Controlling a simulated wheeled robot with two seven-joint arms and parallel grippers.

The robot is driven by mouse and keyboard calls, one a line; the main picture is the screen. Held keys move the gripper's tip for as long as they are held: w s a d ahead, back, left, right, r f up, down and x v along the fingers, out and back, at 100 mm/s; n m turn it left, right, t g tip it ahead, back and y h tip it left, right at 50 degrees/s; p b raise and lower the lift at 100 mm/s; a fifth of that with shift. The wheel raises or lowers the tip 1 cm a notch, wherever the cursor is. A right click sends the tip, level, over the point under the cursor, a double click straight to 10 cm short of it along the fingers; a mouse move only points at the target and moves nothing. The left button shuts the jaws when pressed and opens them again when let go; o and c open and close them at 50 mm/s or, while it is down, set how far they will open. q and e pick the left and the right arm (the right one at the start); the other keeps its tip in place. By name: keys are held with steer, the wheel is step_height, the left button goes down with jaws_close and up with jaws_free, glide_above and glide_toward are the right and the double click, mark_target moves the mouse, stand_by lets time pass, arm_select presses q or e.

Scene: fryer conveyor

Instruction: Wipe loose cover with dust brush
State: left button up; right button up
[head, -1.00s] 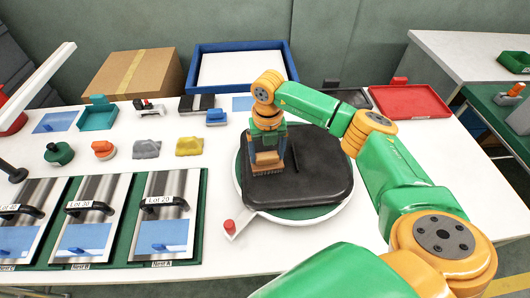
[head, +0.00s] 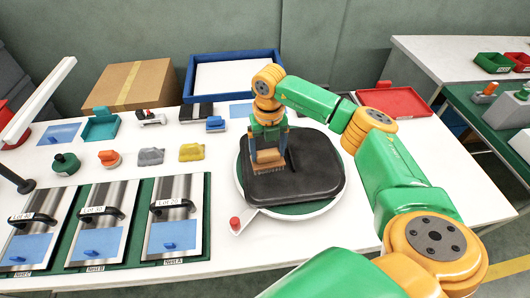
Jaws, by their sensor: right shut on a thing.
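The loose cover (head: 310,175) is a black, rounded, roughly square lid lying on a round green-topped turntable with a white rim (head: 340,200). My right gripper (head: 267,145) points down over the left part of the cover. It is shut on the dust brush (head: 268,161), a tan wooden block with bristles pointing down. The bristles are at the cover's surface; whether they touch cannot be told for sure. A dark slot in the cover lies just right of the brush. My left gripper is not in view.
Metal plates with black handles lie in a green rack (head: 205,235) at the front left. Small coloured tools, including a yellow block (head: 192,152), lie behind them. A blue-rimmed tray (head: 189,85), a cardboard box (head: 132,85) and a red tray (head: 395,102) stand at the back. A red knob (head: 235,223) sits front left of the turntable.

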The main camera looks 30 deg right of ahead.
step_height(320, 180, up, 2)
steer(key=shift+s+r+p, duration=0.1)
steer(key=shift+r+p, duration=0.05)
steer(key=shift+p, duration=0.45)
steer(key=shift+a, duration=0.1)
